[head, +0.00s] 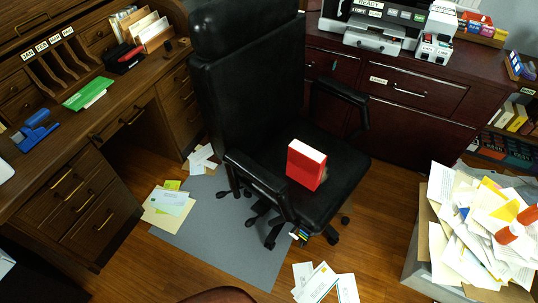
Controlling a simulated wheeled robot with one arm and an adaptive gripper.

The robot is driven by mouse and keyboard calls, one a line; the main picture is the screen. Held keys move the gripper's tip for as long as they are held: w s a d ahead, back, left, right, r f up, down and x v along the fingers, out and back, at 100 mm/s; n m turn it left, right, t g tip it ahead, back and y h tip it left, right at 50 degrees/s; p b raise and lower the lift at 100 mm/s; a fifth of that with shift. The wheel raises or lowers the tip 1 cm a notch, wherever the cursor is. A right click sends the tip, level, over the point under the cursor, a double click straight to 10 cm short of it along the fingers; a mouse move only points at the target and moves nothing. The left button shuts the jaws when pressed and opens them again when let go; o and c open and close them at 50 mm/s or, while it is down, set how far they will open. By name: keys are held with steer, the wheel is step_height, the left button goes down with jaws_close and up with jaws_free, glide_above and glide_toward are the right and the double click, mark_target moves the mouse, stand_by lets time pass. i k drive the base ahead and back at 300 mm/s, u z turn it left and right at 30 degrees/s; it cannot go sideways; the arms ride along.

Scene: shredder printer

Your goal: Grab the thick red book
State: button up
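The thick red book (305,165) stands upright on the seat of the black office chair (340,160). Its red cover faces me and its pale page edges show on top. A small brownish thing shows just behind its right side, too hidden to tell what it is. The chair's left armrest (258,172) is beside the book, close on its left. My gripper is not in view.
A wooden roll-top desk (60,190) stands at left, a dark red cabinet (410,130) with a printer (375,35) behind right. A box heaped with papers (420,255) is at lower right. Loose papers (325,283) lie on the floor before the chair, beside a grey mat (220,240).

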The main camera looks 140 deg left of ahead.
mark_target(305, 165)
steer(key=u, duration=4.6)
steer(key=i, duration=1)
steer(key=u, duration=0.15)
